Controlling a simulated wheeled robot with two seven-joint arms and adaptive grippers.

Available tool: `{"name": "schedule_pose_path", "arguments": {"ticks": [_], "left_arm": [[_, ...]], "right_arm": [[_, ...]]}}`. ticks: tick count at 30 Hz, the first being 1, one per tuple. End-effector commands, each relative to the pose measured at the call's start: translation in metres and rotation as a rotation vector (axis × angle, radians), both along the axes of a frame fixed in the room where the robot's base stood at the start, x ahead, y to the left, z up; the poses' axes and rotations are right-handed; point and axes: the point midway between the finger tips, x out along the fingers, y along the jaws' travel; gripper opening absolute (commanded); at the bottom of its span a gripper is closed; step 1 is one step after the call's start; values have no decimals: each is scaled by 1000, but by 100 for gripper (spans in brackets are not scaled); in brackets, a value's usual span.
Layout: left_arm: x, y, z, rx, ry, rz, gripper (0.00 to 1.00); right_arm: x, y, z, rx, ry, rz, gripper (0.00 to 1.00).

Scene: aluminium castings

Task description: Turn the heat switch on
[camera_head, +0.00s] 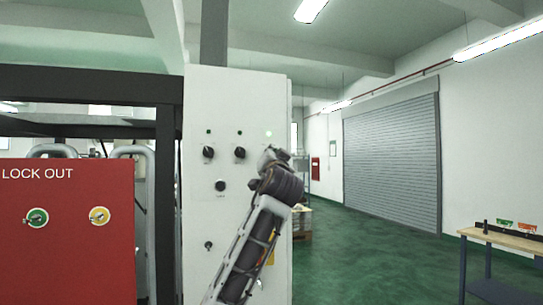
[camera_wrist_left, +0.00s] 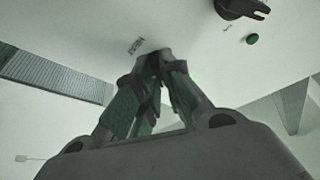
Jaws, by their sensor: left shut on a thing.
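A white control panel (camera_head: 235,105) stands in the middle of the head view, with black rotary switches on its face. My left gripper (camera_head: 271,157) is at the rightmost place of the upper switch row. It hides the switch there. In the left wrist view, my left gripper (camera_wrist_left: 163,62) has its fingertips together against the panel, beside the label HEAT (camera_wrist_left: 135,46). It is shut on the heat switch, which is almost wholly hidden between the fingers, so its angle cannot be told. A pale green lamp (camera_head: 268,133) above that place looks lit. My right gripper is not in view.
Two other black switches, one left (camera_head: 208,152) and one middle (camera_head: 239,153), share the row, with darker lamps above. A black knob (camera_head: 220,185) sits below. A red LOCK OUT board (camera_head: 66,255) is at left. A workbench (camera_head: 500,238) stands far right; the green floor between is open.

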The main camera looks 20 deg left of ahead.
Motion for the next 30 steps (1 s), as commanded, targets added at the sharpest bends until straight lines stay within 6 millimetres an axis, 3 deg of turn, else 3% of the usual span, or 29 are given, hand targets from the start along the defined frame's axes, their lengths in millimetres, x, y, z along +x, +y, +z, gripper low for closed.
{"name": "schedule_pose_path", "arguments": {"ticks": [1, 5, 6, 11, 30], "left_arm": [[-3, 3, 8, 3, -16, 2, 0], [-3, 3, 8, 3, -16, 2, 0], [-3, 2, 8, 3, -17, 2, 11], [-3, 2, 8, 2, -16, 2, 31], [-5, -2, 0, 1, -6, -1, 31]], "right_arm": [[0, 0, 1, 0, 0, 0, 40], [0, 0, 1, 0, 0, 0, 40], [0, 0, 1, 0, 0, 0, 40], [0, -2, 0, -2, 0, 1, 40], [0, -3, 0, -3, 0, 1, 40]]}}
